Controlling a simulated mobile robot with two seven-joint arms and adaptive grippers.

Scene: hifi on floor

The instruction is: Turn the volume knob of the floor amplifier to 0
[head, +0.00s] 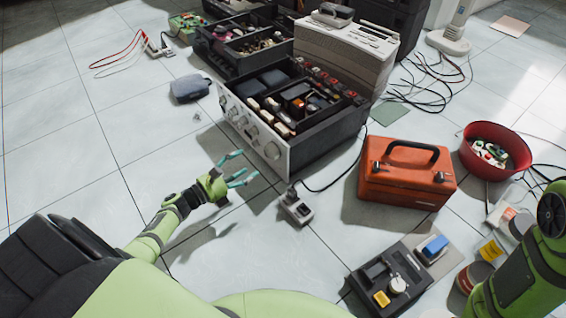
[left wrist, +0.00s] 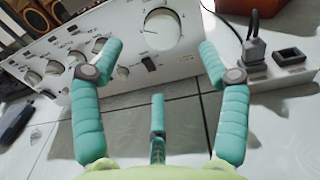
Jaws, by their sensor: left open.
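The floor amplifier (head: 254,129) has an open top and a pale front panel with a row of knobs, facing lower left in the head view. The largest knob (head: 272,151) is near the panel's right end. In the left wrist view this big round silver knob (left wrist: 163,29) is at top centre, with smaller knobs to its left. I cannot read its setting. My left gripper (head: 238,169) is open and empty in front of the panel, apart from it. Its spread teal fingers (left wrist: 158,72) frame the area below the big knob. My right gripper is out of view.
A power strip (head: 296,208) with a plug lies right of my left gripper. An orange toolbox (head: 406,174), a red bowl (head: 495,149) and a dark tray (head: 391,279) stand to the right. A grey pouch (head: 190,88) lies left of the amplifier. The left floor is mostly clear.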

